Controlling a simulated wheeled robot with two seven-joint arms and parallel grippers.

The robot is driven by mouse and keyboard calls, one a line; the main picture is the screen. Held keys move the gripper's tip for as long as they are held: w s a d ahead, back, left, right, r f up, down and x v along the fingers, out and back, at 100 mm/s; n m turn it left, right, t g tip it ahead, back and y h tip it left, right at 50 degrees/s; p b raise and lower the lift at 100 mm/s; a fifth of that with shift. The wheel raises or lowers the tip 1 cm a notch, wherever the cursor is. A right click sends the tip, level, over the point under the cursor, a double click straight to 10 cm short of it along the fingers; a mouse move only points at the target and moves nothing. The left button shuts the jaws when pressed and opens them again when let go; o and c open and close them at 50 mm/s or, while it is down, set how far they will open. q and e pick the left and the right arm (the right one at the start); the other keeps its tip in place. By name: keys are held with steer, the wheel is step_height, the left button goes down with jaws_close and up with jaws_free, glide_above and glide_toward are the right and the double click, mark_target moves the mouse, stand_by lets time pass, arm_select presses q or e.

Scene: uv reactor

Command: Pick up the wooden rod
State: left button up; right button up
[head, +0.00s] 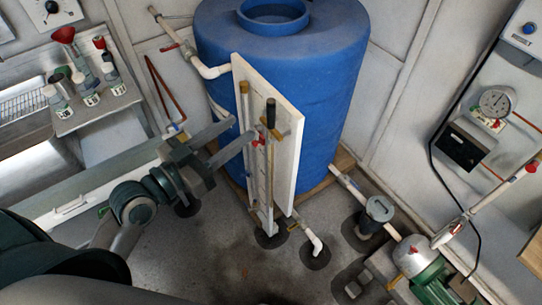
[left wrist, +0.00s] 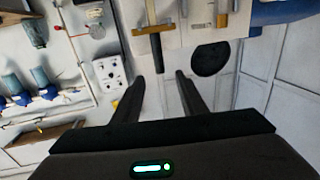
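A thin upright rod with a black upper end (head: 270,113) stands against a white board in front of the blue tank; I take it for the wooden rod. A tan bracket crosses it just below the black end. In the left wrist view the rod's black end (left wrist: 156,47) shows beyond my fingertips, roughly between their lines. My left gripper (head: 240,129) is open and empty, reaching in from the left with its fingers beside the rod's upper part. Its two spread fingers also show in the left wrist view (left wrist: 159,76). I cannot tell the exact gap to the rod. My right gripper is not in view.
The white board (head: 286,140) and the blue tank (head: 335,90) stand behind the rod. A second upright pipe (head: 245,100) with a tan top is just left of it. Bottles (head: 88,88) stand on a shelf at left. A green pump (head: 418,262) is at lower right.

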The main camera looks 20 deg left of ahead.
arm_select(q)
steer(key=p, duration=0.4)
glide_toward(282, 100)
step_height(282, 100, up, 2)
steer(key=w+d, duration=0.2)
steer(key=shift+w+d, duration=0.35)
steer(key=shift+w+d+p, duration=0.25)
steer(key=shift+w+p, duration=0.05)
steer(key=shift+w, duration=0.2)
steer(key=p+x, duration=0.1)
steer(key=x, duration=0.2)
steer(key=shift+f+p, duration=0.1)
steer(key=shift+p, duration=0.25)
steer(key=shift+w+d+f, duration=0.15)
steer(key=shift+w+d, duration=0.1)
steer(key=shift+w, duration=0.2)
